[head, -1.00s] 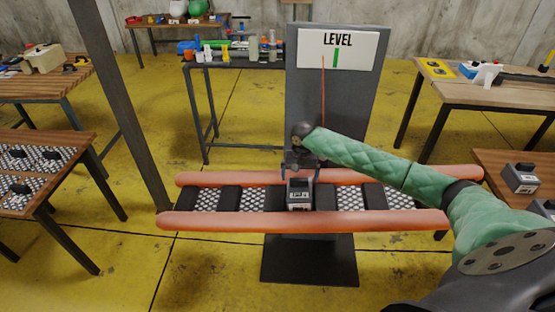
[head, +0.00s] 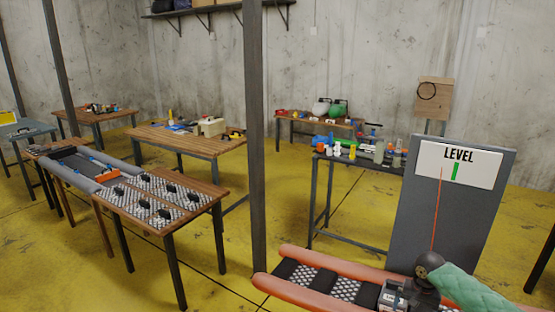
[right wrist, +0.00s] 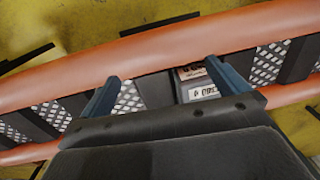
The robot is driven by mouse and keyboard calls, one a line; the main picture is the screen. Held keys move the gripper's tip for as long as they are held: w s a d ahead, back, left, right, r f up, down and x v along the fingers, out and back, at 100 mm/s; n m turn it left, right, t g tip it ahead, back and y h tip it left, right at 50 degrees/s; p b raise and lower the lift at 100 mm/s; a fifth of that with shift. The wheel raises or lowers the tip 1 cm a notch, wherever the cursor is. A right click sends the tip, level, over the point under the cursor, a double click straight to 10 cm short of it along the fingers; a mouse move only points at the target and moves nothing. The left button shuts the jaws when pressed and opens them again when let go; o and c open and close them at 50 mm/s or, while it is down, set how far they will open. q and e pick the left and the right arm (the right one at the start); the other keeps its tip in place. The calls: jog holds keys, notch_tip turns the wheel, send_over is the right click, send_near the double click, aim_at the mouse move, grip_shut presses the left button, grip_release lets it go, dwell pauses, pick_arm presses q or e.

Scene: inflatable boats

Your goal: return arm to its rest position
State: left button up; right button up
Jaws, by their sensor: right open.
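The orange inflatable boat (head: 345,272) shows at the bottom right of the head view, cut off by the frame edge; its tubes (right wrist: 120,68) cross the right wrist view. A grey weight (head: 391,297) with a pale label sits on its dark slatted floor. The labelled block also shows in the right wrist view (right wrist: 198,84), beside the inner side of the right-hand finger. My right gripper (right wrist: 160,74) is open, its two blue fingers apart over the boat. I cannot tell whether a finger touches the weight. My green right arm reaches in from the right. My left gripper is not in view.
A grey board with a LEVEL sign (head: 473,165) and a red needle near the green mark stands behind the boat. A dark post (head: 257,150) rises left of it. A wooden table (head: 205,190) holds weights on patterned panels. Yellow floor between is clear.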

jog(key=shift+s+a+f, duration=0.15)
jog(key=shift+s+a, duration=0.15)
jog(key=shift+s, duration=0.3)
jog(key=shift+s+a+f, duration=0.15)
jog(key=shift+a, duration=0.15)
jog(key=shift+n, duration=0.5)
jog(key=f, duration=0.1)
jog(key=a+f, duration=0.2)
jog(key=shift+f, duration=0.4)
jog(key=s+a+f+n+t+y, duration=0.1)
jog(key=s+a+f+n, duration=0.1)
jog(key=s+a+f, duration=0.7)
jog(key=s+a+f+n+y, duration=0.1)
jog(key=s+a+f+n, duration=0.1)
jog(key=s+a+f, duration=0.65)
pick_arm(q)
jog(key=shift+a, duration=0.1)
pick_arm(e)
jog(key=s+a+f+n, duration=0.1)
jog(key=s+a+f, duration=0.1)
jog(key=s+f, duration=0.2)
jog(key=s+a+f+n, duration=0.1)
jog(key=s+f, duration=0.4)
jog(key=s, duration=0.6)
jog(key=s+a+f+n+h, duration=0.1)
jog(key=s+a+f, duration=0.2)
jog(key=s, duration=0.5)
jog(key=shift+a+f, duration=0.25)
jog(key=shift+f, duration=0.4)
